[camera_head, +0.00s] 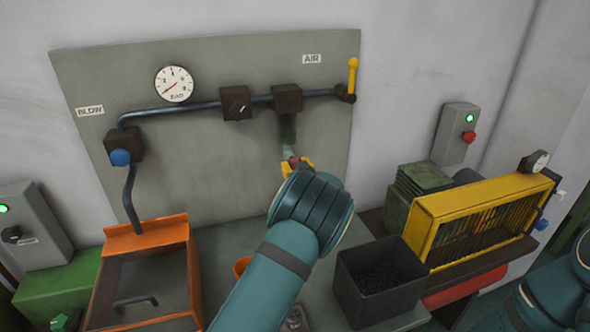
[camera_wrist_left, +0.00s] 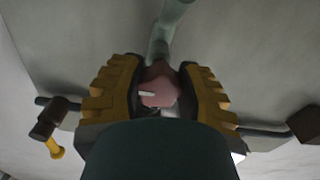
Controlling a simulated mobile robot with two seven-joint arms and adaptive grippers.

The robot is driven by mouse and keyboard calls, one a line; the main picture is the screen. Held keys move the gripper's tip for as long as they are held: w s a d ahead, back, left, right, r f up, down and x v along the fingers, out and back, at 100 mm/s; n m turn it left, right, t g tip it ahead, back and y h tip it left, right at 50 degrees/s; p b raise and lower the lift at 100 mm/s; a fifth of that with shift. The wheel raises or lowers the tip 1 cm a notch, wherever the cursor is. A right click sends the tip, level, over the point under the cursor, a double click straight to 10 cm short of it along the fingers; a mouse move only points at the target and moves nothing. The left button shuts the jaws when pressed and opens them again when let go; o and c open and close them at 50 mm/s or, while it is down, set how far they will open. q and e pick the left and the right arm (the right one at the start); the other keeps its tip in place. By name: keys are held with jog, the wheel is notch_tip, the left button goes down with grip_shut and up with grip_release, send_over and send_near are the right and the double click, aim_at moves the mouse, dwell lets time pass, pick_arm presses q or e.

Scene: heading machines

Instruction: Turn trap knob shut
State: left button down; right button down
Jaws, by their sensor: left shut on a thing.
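The trap knob (camera_wrist_left: 158,88) is a small reddish-pink knob with a white mark, below the trap's translucent bowl in the head view. My left gripper (camera_wrist_left: 157,88) has its yellow fingers on both sides of the knob and is shut on it. In the head view my left gripper (camera_head: 296,166) is mostly hidden behind my own wrist, with only yellow finger parts and a bit of red showing. The trap (camera_head: 287,130) hangs under a dark brown block on the air pipe. My right gripper is not in view.
A yellow lever (camera_head: 352,76) stands upright at the pipe's right end. A gauge (camera_head: 174,84), a blue button (camera_head: 120,157) and a black regulator knob (camera_head: 238,107) are on the panel. An orange-framed box (camera_head: 147,235), a dark bin (camera_head: 380,282) and a yellow guard (camera_head: 480,205) stand below.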

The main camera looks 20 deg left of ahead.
pick_arm(q)
jog(key=n+b, duration=0.8)
jog(key=b, duration=0.2)
jog(key=shift+f+b, duration=0.2)
jog(key=shift+b, duration=0.15)
jog(key=n+b, duration=0.3)
jog(key=b, duration=0.1)
jog(key=shift+r+n, duration=0.1)
jog(key=shift+n, duration=0.2)
jog(key=shift+r+n+b, duration=0.15)
jog(key=shift+n+b, duration=0.55)
jog(key=shift+n, duration=0.5)
jog(key=shift+d+r+n, duration=0.1)
jog(key=shift+n, duration=1.3)
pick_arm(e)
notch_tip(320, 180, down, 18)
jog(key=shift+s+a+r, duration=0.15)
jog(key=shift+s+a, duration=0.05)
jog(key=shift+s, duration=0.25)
pick_arm(q)
jog(key=c, duration=0.5)
grip_release()
